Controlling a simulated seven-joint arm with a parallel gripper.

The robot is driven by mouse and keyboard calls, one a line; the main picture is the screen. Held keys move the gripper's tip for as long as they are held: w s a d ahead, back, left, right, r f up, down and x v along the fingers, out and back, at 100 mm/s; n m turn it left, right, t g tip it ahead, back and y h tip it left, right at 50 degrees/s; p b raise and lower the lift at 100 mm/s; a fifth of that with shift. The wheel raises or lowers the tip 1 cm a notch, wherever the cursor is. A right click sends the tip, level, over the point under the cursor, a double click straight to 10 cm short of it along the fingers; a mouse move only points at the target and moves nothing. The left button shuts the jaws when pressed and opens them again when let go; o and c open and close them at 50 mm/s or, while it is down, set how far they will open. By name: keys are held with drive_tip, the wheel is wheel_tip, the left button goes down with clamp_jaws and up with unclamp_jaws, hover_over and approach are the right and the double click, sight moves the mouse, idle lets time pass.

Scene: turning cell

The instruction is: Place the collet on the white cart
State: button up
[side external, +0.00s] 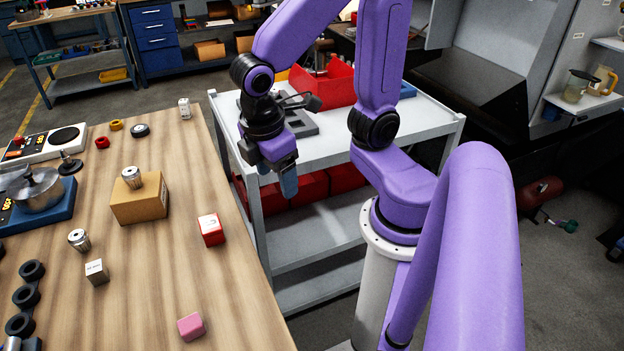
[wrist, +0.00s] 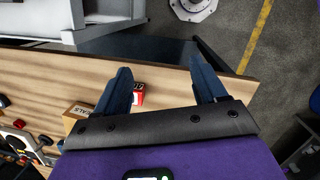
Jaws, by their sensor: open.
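Two small silver metal cylinders look like collets. One collet (side external: 132,177) stands on top of a cardboard box (side external: 140,203) on the wooden table. The other collet (side external: 79,240) is on the table top, left of that box. The white cart (side external: 335,152) stands right of the table, with a grey top and lower shelves. My gripper (side external: 288,186) points down near the cart's table-side edge, well to the right of both cylinders. In the wrist view my gripper (wrist: 160,70) is open, with nothing between its fingers. Neither cylinder shows clearly there.
A red bin (side external: 322,84) and a grey frame-like piece (side external: 299,124) occupy part of the cart top. A red box (side external: 211,230), a pink block (side external: 191,326) and a pale cube (side external: 97,272) are on the table. A pot (side external: 38,190) stands at left. Table front is mostly clear.

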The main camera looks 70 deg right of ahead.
drive_tip(key=s+y, duration=0.2)
drive_tip(key=s, duration=0.5)
drive_tip(key=shift+y, duration=0.3)
